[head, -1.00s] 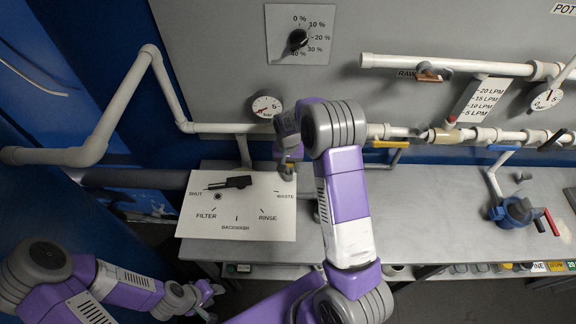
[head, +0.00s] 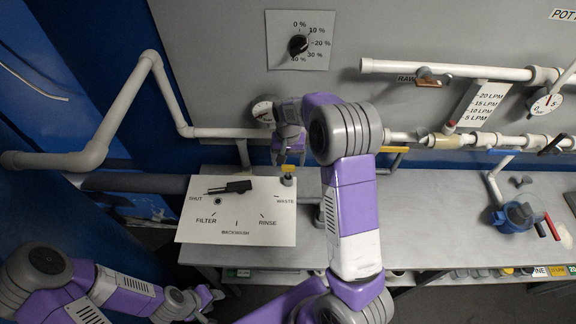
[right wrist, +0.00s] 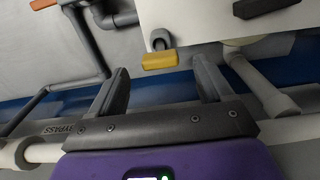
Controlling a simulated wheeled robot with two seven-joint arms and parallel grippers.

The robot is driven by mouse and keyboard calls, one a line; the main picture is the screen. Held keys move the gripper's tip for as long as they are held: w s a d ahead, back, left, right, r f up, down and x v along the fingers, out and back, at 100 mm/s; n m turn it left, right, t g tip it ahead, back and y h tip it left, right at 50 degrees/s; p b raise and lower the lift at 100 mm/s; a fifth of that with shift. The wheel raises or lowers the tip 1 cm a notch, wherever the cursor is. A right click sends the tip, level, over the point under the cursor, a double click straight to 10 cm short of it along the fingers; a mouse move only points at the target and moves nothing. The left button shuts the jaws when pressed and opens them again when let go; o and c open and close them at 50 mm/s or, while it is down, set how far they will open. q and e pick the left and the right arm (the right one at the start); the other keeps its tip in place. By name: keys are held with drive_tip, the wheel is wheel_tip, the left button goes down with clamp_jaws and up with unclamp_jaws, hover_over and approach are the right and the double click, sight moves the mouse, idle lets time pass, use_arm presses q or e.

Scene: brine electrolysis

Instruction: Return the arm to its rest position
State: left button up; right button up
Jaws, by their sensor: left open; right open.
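My right arm (head: 352,205) reaches up the middle of the head view. Its gripper (head: 290,158) is above the upper right corner of the white valve panel (head: 245,212), near the pipe. In the right wrist view the right gripper (right wrist: 160,90) has its two fingers wide apart with nothing between them. A yellow handle (right wrist: 160,60) shows beyond the fingertips, apart from them. My left gripper (head: 205,300) is low at the left, with its fingers open and empty.
A black lever (head: 228,187) lies on the valve panel, pointing toward SHUT. The grey bench (head: 440,205) is clear right of the arm. A blue pump (head: 515,215) stands farther right.

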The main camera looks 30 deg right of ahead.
drive_tip(key=shift+r, duration=0.5)
